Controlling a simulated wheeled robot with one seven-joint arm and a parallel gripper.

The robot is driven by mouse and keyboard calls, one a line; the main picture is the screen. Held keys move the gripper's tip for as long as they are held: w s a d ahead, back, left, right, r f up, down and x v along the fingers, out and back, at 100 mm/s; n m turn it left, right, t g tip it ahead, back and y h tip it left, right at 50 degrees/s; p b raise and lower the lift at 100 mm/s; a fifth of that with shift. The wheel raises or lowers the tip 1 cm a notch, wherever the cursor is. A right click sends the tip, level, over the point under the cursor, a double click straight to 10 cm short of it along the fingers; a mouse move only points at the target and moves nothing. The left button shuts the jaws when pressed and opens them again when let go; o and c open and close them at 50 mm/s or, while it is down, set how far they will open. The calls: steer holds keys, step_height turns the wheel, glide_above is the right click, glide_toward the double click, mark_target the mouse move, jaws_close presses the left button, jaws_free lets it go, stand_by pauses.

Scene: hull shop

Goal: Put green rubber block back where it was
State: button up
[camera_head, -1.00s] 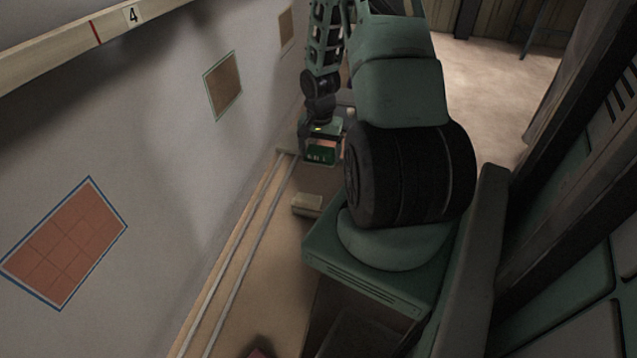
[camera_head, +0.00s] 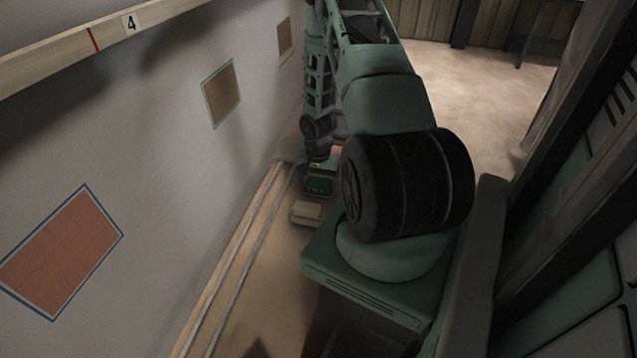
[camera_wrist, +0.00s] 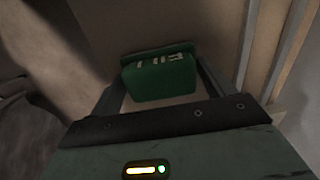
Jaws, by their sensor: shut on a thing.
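The green rubber block (camera_wrist: 160,77) shows in the wrist view between the two fingers of my gripper (camera_wrist: 162,88), with pale markings on its face. My gripper is shut on it. In the head view the green block (camera_head: 318,187) hangs at the end of my gripper (camera_head: 320,168), low near the foot of the wall and just behind a pale block on the floor. Whether the green block touches the surface below cannot be told. My arm hides part of the area to its right.
A pale tan block (camera_head: 306,212) lies beside twin rails (camera_head: 243,262) along the wall. The wall carries a red tiled panel (camera_head: 62,252) and a brown panel (camera_head: 221,94). A beam marked 4 (camera_head: 128,24) runs above. Open floor (camera_head: 480,85) lies at the back right.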

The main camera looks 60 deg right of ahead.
mark_target(319, 182)
steer(key=o, duration=0.9)
steer(key=shift+c, duration=0.2)
steer(key=shift+r, duration=0.1)
step_height(319, 182, up, 11)
steer(key=p, duration=0.1)
steer(key=w+a+r+n, duration=0.3)
steer(key=a+r, duration=0.1)
steer(key=a, duration=0.5)
steer(key=w+a+r+n, duration=0.2)
steer(key=a+r+n, duration=0.25)
steer(key=a, duration=0.45)
steer(key=w+a+r+n, duration=0.3)
steer(key=a+r, duration=0.2)
steer(key=a, duration=0.4)
steer(key=s+a+r+n, duration=0.4)
steer(key=s+a+n, duration=0.2)
steer(key=s+a, duration=0.3)
steer(key=s+a+r+n, duration=0.3)
steer(key=s+a+n, duration=0.3)
steer(key=s+a, duration=0.3)
steer(key=a, duration=0.3)
steer(key=shift+s+r+y, duration=0.3)
steer(key=shift+s+r, duration=0.1)
